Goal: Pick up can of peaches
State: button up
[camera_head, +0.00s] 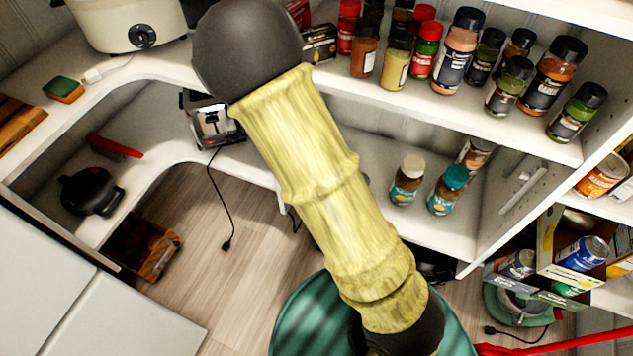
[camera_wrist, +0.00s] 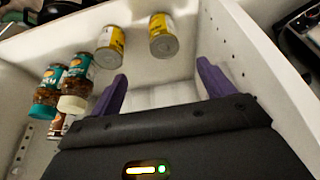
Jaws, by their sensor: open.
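Two cans with yellow labels show in the wrist view. One can (camera_wrist: 110,48) is at the upper left and the other (camera_wrist: 161,37) is at the upper middle, with its metal end toward the camera. I cannot read their labels to tell which, if either, holds peaches. My gripper (camera_wrist: 162,72) is open and empty, with its purple fingers spread apart. The right-hand can shows beyond the gap between the fingers, apart from them. In the head view my arm covers the middle, and the gripper is hidden.
Jars (camera_wrist: 76,74) stand left of the cans in the wrist view. An orange-labelled can (camera_head: 600,178) is at the far right. White shelf walls are close.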

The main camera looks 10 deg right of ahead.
jog(key=b+x, duration=0.5)
jog(key=x, duration=0.7)
jog(key=shift+w+a+f, duration=0.15)
jog(key=shift+w+f, duration=0.05)
jog(key=shift+f, duration=0.1)
jog(key=shift+w+f, duration=0.1)
jog(key=shift+f, duration=0.1)
jog(key=b+x, duration=0.3)
jog(key=x, duration=0.2)
jog(key=shift+w+f, duration=0.1)
jog(key=shift+w, duration=0.05)
jog(key=shift+c, duration=0.2)
